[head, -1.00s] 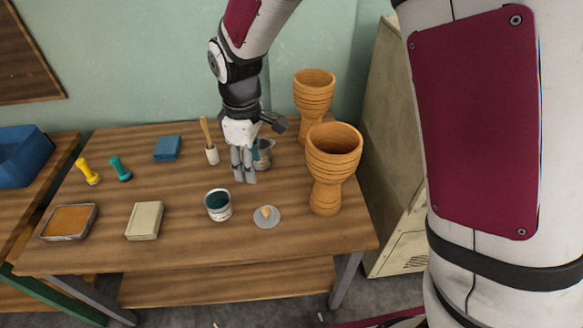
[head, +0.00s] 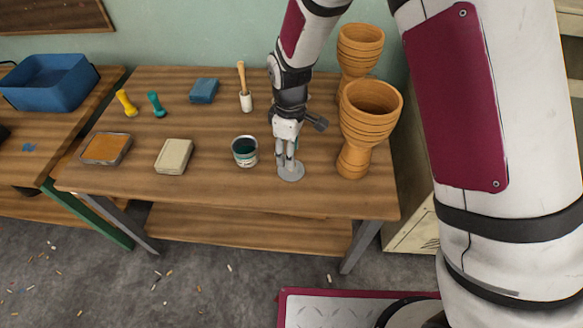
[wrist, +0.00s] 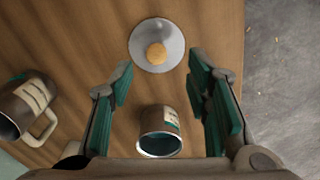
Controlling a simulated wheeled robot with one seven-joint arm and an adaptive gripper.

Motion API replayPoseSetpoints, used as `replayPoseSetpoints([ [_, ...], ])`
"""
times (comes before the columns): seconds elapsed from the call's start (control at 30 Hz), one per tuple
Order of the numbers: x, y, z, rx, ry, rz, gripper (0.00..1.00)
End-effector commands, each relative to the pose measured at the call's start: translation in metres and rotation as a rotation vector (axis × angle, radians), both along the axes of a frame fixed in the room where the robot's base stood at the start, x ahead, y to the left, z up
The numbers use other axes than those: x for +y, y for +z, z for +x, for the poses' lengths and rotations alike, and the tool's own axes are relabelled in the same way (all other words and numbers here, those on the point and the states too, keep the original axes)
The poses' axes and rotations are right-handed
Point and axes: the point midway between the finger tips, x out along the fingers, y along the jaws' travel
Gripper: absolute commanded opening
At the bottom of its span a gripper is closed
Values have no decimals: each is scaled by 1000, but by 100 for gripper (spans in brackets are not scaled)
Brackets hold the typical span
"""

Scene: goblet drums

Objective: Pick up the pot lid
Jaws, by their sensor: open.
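The pot lid (head: 291,174) is a flat grey disc on the table near its front edge. In the wrist view the lid (wrist: 171,56) shows its round wooden knob (wrist: 157,53), ahead of the fingertips and roughly centred between them. My gripper (head: 287,162) points down over the lid, and its fingers hide the knob in the head view. In the wrist view my gripper (wrist: 160,78) is open, with green-padded fingers spread apart and nothing between the tips.
An open paint tin (head: 245,152) stands just left of the lid. Two goblet drums (head: 353,160) (head: 358,55) stand to the right. A mug (wrist: 28,108) shows in the wrist view. A cream block (head: 174,156) and a tray (head: 106,148) lie farther left.

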Motion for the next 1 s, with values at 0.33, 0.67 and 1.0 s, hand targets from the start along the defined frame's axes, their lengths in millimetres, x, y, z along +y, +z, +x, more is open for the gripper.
replayPoseSetpoints([
  [0.33,-3,-45,3,4,-2,-2,44],
  [0.67,-3,-48,4,0,-1,0,28],
  [1.0,-3,-48,4,0,-1,0,0],
])
